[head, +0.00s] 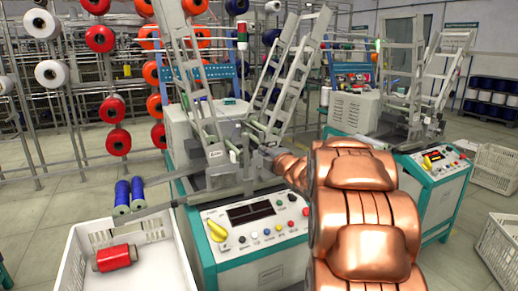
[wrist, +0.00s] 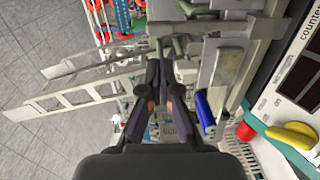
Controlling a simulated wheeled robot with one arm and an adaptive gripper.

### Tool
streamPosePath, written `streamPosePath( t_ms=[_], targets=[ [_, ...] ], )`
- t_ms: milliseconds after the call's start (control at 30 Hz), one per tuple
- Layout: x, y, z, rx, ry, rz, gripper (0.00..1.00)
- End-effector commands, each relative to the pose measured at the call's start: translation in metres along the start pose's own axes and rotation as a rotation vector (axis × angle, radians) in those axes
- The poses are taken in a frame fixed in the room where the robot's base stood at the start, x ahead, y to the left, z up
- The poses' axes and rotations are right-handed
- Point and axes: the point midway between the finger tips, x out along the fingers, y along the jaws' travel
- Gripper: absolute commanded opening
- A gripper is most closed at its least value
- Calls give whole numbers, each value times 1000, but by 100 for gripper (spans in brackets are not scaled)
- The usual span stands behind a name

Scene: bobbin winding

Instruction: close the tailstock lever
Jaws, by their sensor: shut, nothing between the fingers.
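The winding machine (head: 190,130) stands in the middle of the head view, with pale ladder-like frames rising from it. Green-tipped rods or handles (head: 232,147) show at its winding head; I cannot tell for sure which is the tailstock lever. My gripper (head: 268,152) is at the right side of this head, largely hidden by my copper-coloured arm. In the wrist view my gripper (wrist: 166,68) is shut and empty, its fingertips close to a green rod (wrist: 180,46) and grey metal parts (wrist: 228,68). Whether they touch is unclear.
The control panel (head: 262,250) with a yellow knob (head: 218,230) is below the winding head. A white crate (head: 85,235) holding a red bobbin (head: 114,257) is at lower left, near two blue bobbins (head: 122,194). A second machine (head: 432,190) stands right. Floor shows between them.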

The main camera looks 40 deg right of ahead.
Motion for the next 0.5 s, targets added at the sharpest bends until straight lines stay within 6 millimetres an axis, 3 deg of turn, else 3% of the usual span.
streamPosePath(
  t_ms=[200,500],
  targets=[
    [-17,2,-1,-3,2,5,0],
    [-19,1,-2,-2,4,3,0]
  ],
)
